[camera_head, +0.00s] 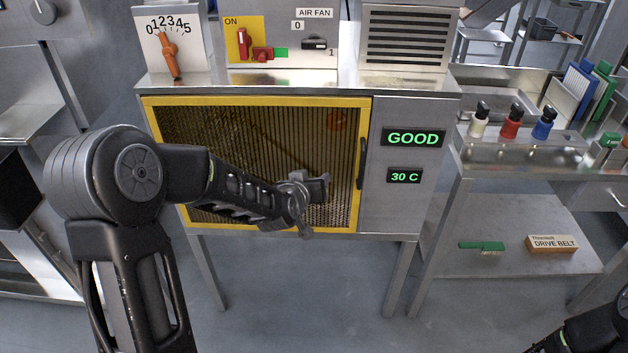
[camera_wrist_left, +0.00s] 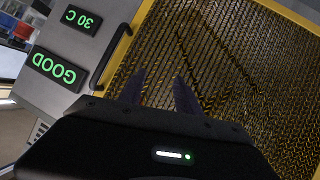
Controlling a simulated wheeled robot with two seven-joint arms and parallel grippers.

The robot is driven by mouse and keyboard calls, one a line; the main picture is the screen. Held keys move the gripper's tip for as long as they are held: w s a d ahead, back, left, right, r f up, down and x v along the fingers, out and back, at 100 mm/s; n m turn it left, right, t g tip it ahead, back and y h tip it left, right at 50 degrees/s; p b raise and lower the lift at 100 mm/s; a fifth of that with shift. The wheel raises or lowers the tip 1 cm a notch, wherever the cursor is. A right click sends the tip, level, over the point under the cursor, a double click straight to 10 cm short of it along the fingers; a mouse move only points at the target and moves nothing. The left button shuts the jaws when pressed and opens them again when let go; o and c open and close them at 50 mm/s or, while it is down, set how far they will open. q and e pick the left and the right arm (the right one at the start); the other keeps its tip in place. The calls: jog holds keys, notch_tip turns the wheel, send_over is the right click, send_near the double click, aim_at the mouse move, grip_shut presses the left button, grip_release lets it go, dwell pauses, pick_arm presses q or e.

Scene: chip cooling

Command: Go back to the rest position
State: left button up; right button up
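My left gripper (camera_head: 318,188) is in front of the yellow-framed mesh door of the cooling machine (camera_head: 420,225), near the door's dark handle (camera_head: 361,163). In the left wrist view its two dark fingers (camera_wrist_left: 160,90) stand apart with nothing between them, and the mesh (camera_wrist_left: 235,75) fills the space beyond. The door looks shut. The displays read GOOD (camera_head: 413,138) and 30 C (camera_head: 405,176). My right arm (camera_head: 590,330) shows only in part at the lower right corner; its gripper is out of frame.
On top of the machine are a dial with an orange pointer (camera_head: 170,55), a switch panel (camera_head: 262,45) and a vent box (camera_head: 403,40). At right, a steel bench (camera_head: 540,155) holds small bottles (camera_head: 511,121); its lower shelf (camera_head: 520,215) holds a green brush (camera_head: 482,247) and a drive belt box (camera_head: 552,244).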

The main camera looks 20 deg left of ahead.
dwell(0.4)
pick_arm(q)
jog(key=s+d+f+m+g+h, duration=0.1)
jog(key=s+d+f+g+h, duration=0.15)
jog(key=s+d+f, duration=0.4)
jog(key=s+d+f+g+h, duration=0.1)
jog(key=s+d+f+g, duration=0.25)
jog(key=s+f, duration=0.6)
jog(key=s+d+f+g, duration=0.2)
jog(key=s+d+f, duration=0.1)
jog(key=s, duration=0.3)
jog(key=s+d+f+m+g+h, duration=0.1)
jog(key=s+d+f+g, duration=0.1)
jog(key=s+f, duration=0.4)
jog(key=s+d+f+g, duration=0.2)
jog(key=s+d+f, duration=0.2)
jog(key=s, duration=0.3)
jog(key=shift+s+d+f, duration=0.3)
jog(key=shift+d+f, duration=0.1)
jog(key=shift+f, duration=0.3)
jog(key=shift+h, duration=0.25)
jog(key=shift+a, duration=0.1)
